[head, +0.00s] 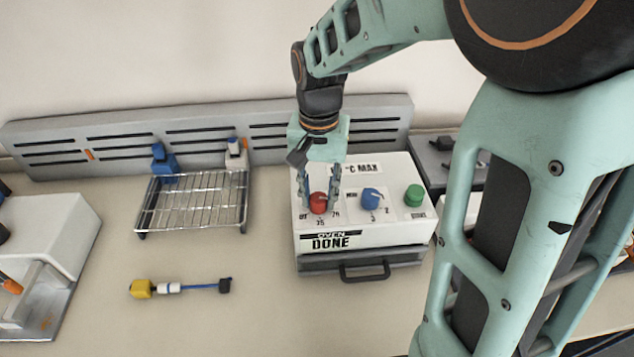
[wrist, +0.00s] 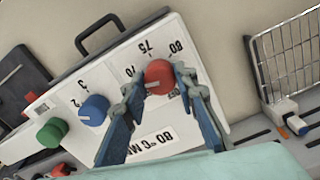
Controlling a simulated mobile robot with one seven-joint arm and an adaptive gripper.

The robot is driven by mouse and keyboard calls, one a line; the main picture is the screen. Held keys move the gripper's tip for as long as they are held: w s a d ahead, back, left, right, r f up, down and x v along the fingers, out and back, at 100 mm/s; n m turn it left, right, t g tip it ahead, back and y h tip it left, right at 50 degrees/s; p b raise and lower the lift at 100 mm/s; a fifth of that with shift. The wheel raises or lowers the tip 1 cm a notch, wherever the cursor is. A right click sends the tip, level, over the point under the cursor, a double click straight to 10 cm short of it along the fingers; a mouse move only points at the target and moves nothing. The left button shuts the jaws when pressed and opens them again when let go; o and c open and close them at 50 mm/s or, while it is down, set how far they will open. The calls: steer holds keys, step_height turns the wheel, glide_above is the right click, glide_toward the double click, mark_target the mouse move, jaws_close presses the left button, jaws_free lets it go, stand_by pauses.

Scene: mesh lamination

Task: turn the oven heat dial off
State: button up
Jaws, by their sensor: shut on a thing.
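The oven (head: 362,240) is a white box with a control panel on top and a "DONE" label on its front. Its red heat dial (head: 318,203) sits at the left of the panel, with numbers such as 70, 75 and 80 around it. My gripper (head: 320,203) reaches down from above and is shut on the red dial, one finger on each side. The gripper (wrist: 158,82) also shows in the wrist view.
A blue dial (head: 372,195) and a green button (head: 414,195) are right of the red dial. A dark drawer handle (head: 364,271) is on the oven's front. A wire rack (head: 193,203) stands to the left. A yellow-ended tool (head: 141,289) lies on the bench before it.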

steer(key=n+p, duration=0.1)
steer(key=n, duration=0.4)
steer(key=shift+n, duration=0.3)
steer(key=n+p, duration=0.1)
steer(key=n, duration=0.4)
steer(key=shift+r, duration=0.1)
steer(key=n+p, duration=0.2)
steer(key=n, duration=0.3)
steer(key=shift+n, duration=0.4)
steer(key=shift+n+p, duration=0.8)
steer(key=shift+n, duration=1.4)
steer(key=o, duration=1.2)
steer(key=shift+c, duration=0.2)
